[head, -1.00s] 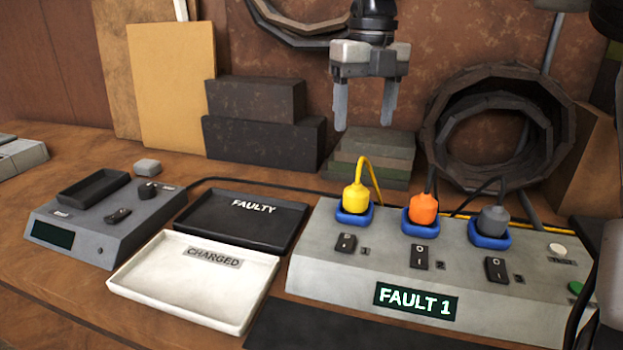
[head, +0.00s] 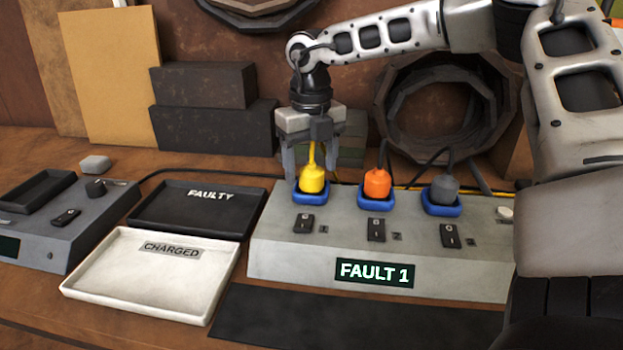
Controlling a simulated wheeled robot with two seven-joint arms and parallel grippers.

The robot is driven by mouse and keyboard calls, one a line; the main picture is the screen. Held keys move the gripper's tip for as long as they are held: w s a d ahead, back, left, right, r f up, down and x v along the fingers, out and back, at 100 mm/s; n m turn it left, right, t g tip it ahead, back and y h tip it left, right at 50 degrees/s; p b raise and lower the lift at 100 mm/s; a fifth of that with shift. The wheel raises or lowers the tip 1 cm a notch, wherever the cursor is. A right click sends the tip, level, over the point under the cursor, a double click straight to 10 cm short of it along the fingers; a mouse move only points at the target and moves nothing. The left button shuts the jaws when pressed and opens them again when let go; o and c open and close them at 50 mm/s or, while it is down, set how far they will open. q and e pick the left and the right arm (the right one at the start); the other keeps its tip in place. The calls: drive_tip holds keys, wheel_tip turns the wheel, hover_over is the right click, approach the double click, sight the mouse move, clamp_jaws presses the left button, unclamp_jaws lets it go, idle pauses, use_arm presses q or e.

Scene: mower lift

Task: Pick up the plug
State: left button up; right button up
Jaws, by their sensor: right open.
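Three plugs sit upright in blue sockets along the back of a grey power box (head: 270,240) whose display reads FAULT 1. The yellow plug (head: 313,180) is at the left, the orange plug (head: 377,183) in the middle and the grey plug (head: 444,188) at the right. My right gripper (head: 312,170) points down at the yellow plug. Its fingers are open, one on each side of the yellow plug's top and cord, and I cannot tell whether they touch it. My left gripper is not in view.
A black FAULTY tray (head: 160,222) and a white CHARGED tray (head: 85,290) stand left of the box, both empty. A grey device (head: 90,225) is at the far left. Dark blocks (head: 215,132) and a large ring (head: 400,140) stand behind. A dark mat (head: 300,325) lies in front.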

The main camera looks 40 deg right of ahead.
drive_tip(key=shift+f, duration=0.95)
drive_tip(key=shift+c, duration=0.4)
drive_tip(key=c, duration=1)
